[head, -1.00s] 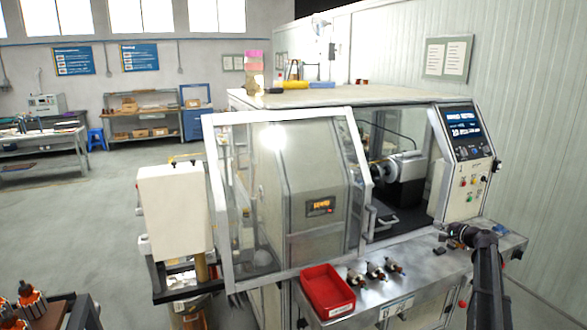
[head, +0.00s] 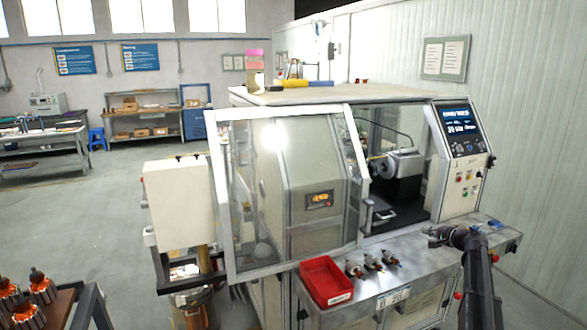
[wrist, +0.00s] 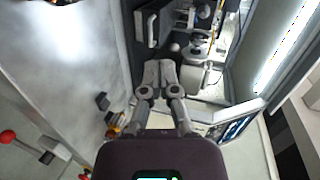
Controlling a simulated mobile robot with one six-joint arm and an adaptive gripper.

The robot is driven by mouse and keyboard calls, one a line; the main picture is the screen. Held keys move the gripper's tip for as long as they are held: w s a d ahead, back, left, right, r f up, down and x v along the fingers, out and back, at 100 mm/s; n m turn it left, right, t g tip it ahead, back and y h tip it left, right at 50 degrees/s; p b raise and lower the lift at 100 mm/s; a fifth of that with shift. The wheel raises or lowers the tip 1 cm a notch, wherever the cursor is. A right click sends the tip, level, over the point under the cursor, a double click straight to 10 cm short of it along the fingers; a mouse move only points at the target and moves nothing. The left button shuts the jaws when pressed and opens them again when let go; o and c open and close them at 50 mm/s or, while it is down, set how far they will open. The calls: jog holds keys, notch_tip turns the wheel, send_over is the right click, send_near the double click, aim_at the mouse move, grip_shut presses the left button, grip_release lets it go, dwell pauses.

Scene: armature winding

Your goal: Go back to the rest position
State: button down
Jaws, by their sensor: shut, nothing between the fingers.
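My gripper (head: 432,237) is at the right end of the machine's front ledge in the head view, near the control panel. In the wrist view my gripper (wrist: 158,75) has its fingers together with nothing between them. The winding machine (head: 320,205) stands in the middle of the head view, its doorway open on the right. The machine's inside also shows in the wrist view, beyond the fingertips. Three armatures (head: 372,262) lie in a row on the ledge, left of my gripper and apart from it.
A red bin (head: 326,283) sits on the ledge left of the armatures. The control panel (head: 461,140) stands close behind my gripper. Several armatures (head: 42,287) stand on a brown-topped stand at the lower left. Open floor (head: 95,215) lies to the left.

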jog(key=s+a+f+n+g+b, duration=0.2)
jog(key=s+a+f+n+g, duration=0.2)
jog(key=s+a+f, duration=0.6)
jog(key=s+a+f+n+g+b, duration=0.35)
jog(key=s+a, duration=0.35)
jog(key=a, duration=0.7)
jog(key=s+a+f+n+g+h+b, duration=0.1)
jog(key=s+a+f+h, duration=0.1)
jog(key=s, duration=0.5)
jog(key=s+a+f+n+g+h+b, duration=0.1)
jog(key=s+a+f+n+g+h, duration=0.1)
jog(key=s, duration=0.5)
jog(key=s+a+f+n+g+h+b, duration=0.1)
jog(key=s+a+f+g+h, duration=0.1)
jog(key=s+f, duration=0.3)
jog(key=shift+s+a+h+b, duration=0.3)
jog(key=shift+s+a, duration=0.45)
jog(key=shift+s, duration=0.5)
jog(key=shift+n+g, duration=0.25)
